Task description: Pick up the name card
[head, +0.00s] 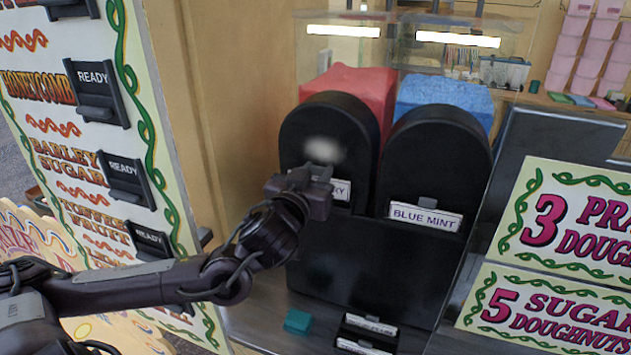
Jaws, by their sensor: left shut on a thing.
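My left gripper (320,172) reaches in from the left to the front of a black, round-topped stand. It is shut on a white name card (343,191), of which only the letters "RY" show; the gripper covers the rest. The card is at the front of the left black panel (318,122); I cannot tell whether it still touches its holder. A second name card reading "BLUE MINT" (425,216) sits in a clip on the right black panel (440,160). My right gripper is not in view.
A black rack (392,338) with white cards and a small teal block (298,321) are on the metal counter below. Red (358,90) and blue (445,95) masses rise behind the panels. A menu board stands left, doughnut signs (570,215) right.

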